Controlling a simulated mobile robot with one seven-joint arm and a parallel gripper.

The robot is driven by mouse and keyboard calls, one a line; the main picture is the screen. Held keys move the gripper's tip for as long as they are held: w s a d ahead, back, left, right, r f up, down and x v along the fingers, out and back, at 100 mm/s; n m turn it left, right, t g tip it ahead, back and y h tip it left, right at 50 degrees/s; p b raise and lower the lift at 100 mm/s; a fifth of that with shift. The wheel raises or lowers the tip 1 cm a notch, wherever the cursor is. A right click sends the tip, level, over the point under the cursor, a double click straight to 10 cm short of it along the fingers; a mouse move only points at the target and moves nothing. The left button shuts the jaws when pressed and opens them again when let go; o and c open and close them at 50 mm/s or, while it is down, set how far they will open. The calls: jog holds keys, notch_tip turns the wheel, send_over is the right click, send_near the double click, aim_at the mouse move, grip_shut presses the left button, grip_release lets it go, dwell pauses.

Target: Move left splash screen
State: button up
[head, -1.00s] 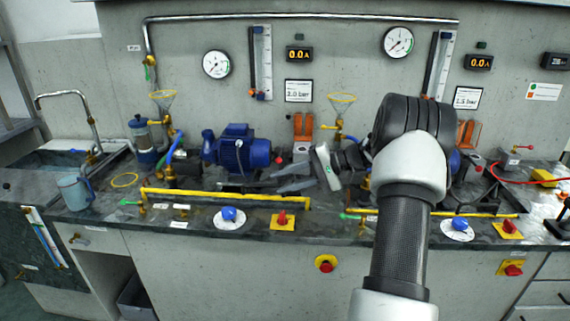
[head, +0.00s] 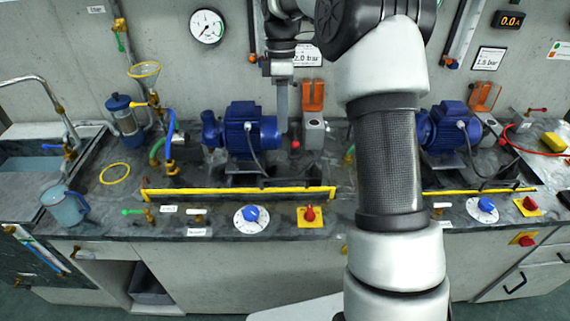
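The left splash screen seems to be the long, low piece with a yellow edge (head: 240,194) along the front of the left blue pump (head: 250,131). Its yellow edge runs level from beside the green-handled valve to near the red switch. Any clear panel on it is hard to make out. My gripper (head: 282,125) points down in the head view, above and behind the yellow edge, over the right end of the left pump. It appears apart from the screen. I see its fingers edge-on, so their gap does not show. Nothing visible hangs from it.
A similar yellow edge (head: 478,191) fronts the right pump (head: 449,127), partly behind my arm. A blue dial (head: 251,214) and red switch (head: 310,215) sit in front of the left screen. A blue jug (head: 66,206) stands left, near the sink (head: 40,155).

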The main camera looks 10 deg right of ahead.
jog(key=s+f+b, duration=0.2)
jog(key=s+f, duration=0.1)
jog(key=f, duration=1.2)
jog(key=shift+a+f, duration=0.3)
grip_shut()
